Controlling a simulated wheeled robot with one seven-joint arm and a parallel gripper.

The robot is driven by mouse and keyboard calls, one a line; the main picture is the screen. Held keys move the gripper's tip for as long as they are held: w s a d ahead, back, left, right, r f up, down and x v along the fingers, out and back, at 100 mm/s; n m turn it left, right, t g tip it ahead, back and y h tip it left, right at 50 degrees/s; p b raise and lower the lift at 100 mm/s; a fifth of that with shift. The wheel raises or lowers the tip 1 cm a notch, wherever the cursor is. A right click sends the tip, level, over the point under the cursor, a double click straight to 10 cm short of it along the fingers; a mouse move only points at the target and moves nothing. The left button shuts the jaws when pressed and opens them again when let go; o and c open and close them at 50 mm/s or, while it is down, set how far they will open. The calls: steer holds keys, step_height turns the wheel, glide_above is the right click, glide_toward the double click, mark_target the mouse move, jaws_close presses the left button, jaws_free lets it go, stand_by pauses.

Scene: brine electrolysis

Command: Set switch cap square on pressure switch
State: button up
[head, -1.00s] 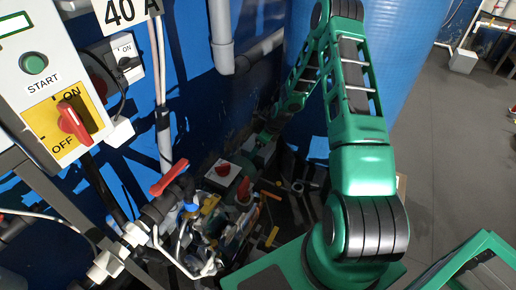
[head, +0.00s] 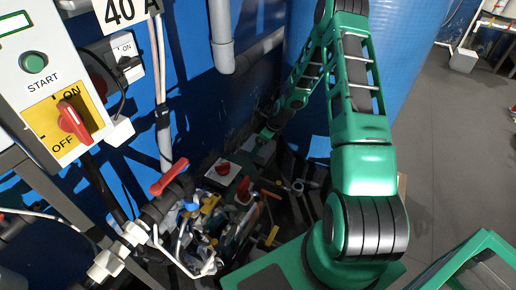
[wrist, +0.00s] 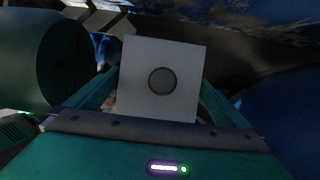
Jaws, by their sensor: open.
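In the wrist view, a pale square plate with a dark round centre (wrist: 178,96), which looks like the switch cap, lies between the two green fingers of my gripper (wrist: 155,92). The jaws are open, one finger on each side of the plate. It looks slightly turned in the picture. What lies under it is hidden, so I cannot tell whether it sits flush on the pressure switch. In the head view my gripper (head: 267,134) is low in the dark corner beside the blue tank, above a small grey box (head: 262,150). The pressure switch is not clearly identifiable.
A red-handled valve (head: 169,177) and the control panel (head: 52,90) are further left. The blue tank (head: 415,70) stands close on the right.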

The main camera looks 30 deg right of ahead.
steer(key=v, duration=0.8)
steer(key=shift+r, duration=0.3)
steer(key=shift+s+r, duration=0.1)
steer(key=shift+r, duration=0.05)
steer(key=s+d+r+n+g+h, duration=0.25)
steer(key=s+r+n, duration=1.05)
steer(key=s+r, duration=0.7)
steer(key=s+a+r+n, duration=0.1)
steer(key=s+r+n, duration=0.2)
steer(key=s, duration=0.3)
steer(key=s+a+r+n+g, duration=0.1)
steer(key=s+a+r+n, duration=0.1)
steer(key=s, duration=0.5)
steer(key=s+a+r+n, duration=0.2)
steer(key=s+r+n, duration=0.2)
steer(key=s, duration=0.3)
steer(key=shift+r+n, duration=0.25)
steer(key=shift+n, duration=0.15)
